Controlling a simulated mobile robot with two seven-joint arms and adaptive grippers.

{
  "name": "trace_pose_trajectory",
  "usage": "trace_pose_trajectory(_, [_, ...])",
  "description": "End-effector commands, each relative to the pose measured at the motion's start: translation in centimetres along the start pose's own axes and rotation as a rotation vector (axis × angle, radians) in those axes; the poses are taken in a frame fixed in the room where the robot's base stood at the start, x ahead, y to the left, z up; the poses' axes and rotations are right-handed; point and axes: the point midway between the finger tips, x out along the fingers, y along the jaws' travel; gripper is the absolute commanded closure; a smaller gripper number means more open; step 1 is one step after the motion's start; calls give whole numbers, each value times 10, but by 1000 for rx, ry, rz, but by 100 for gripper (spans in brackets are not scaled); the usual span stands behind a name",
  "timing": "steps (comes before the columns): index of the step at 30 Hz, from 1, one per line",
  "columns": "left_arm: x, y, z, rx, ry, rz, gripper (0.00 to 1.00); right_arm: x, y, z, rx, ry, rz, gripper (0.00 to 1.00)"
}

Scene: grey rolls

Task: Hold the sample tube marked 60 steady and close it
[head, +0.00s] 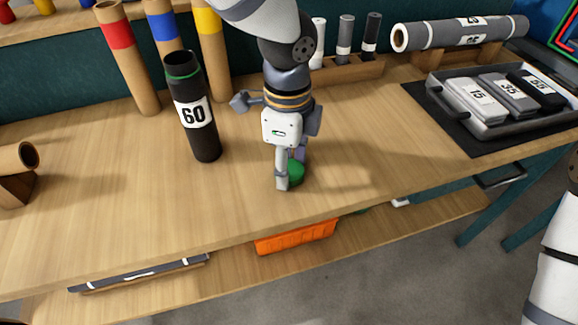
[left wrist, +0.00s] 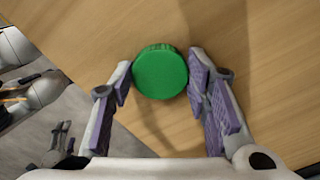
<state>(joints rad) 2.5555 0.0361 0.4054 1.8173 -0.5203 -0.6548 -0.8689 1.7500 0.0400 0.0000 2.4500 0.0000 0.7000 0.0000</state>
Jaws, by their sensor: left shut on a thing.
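The black sample tube marked 60 (head: 197,118) stands upright on the wooden bench in the head view, with a green ring near its open top. My left gripper (head: 290,181) is to its right, pointing down close to the bench top. It is shut on a green cap (head: 296,171), which shows between the purple-padded fingers in the left wrist view (left wrist: 160,72). The head view hides part of the cap behind a finger. What seems to be my right gripper (left wrist: 62,138) shows small at the left of the left wrist view; its jaws are unclear.
Cardboard tubes with red, blue and yellow bands (head: 165,40) stand behind tube 60. A rack of small tubes (head: 345,70) is at the back. A tray (head: 436,88) holding rolls marked 15, 35 and 55 lies right. An orange bin (head: 295,238) sits below. The front bench is clear.

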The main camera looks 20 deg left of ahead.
Motion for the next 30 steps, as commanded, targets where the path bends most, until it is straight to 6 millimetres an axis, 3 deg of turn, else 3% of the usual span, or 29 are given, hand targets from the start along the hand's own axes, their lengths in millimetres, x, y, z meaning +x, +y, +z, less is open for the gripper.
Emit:
trace_pose_trajectory(5, [-7, 0, 0, -1, 1, -2, 68, -1, 0, -1, 0, 3, 0, 35])
trace_pose_trajectory(10, [-35, -1, 0, -1, 2, -6, 68, -5, 0, -4, 0, 17, -1, 35])
trace_pose_trajectory(18, [-100, 52, -23, 3, 0, -11, 68, -24, -1, -18, -1, 83, -3, 35])
trace_pose_trajectory(24, [-116, 98, -43, 3, 0, -1, 68, -22, -1, -16, -1, 73, -3, 35])
trace_pose_trajectory(30, [-128, 123, -54, 0, 0, 2, 68, -22, -1, -16, -1, 73, -3, 35])
